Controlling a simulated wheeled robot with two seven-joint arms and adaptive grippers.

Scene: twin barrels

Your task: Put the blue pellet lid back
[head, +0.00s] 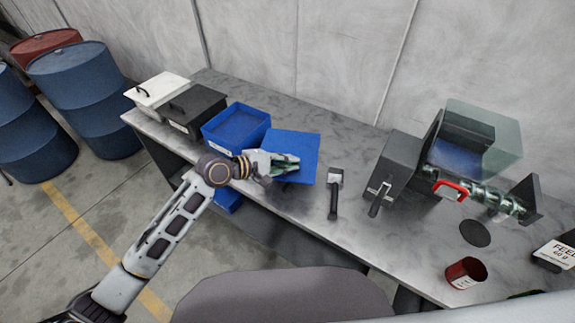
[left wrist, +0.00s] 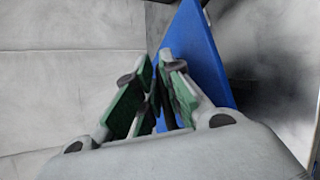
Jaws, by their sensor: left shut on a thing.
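The blue lid (head: 300,146) is a flat blue panel held tilted just right of the open blue bin (head: 232,138) on the metal bench. My left gripper (head: 284,163) is shut on the lid at its lower left side. In the left wrist view the lid (left wrist: 208,62) stands as a slanted blue panel beyond the green-padded fingers of the left gripper (left wrist: 158,92). The bin's top is uncovered and its inside is blue. At the bottom right of the head view a small dark green piece, perhaps of my right gripper (head: 525,294), barely shows.
A black lidded bin (head: 198,108) and a white lidded bin (head: 157,90) stand left of the blue bin. A scoop (head: 334,190), a grey machine with a clear hopper (head: 482,140) and a red cup (head: 466,272) are to the right. Blue barrels (head: 85,95) stand at left.

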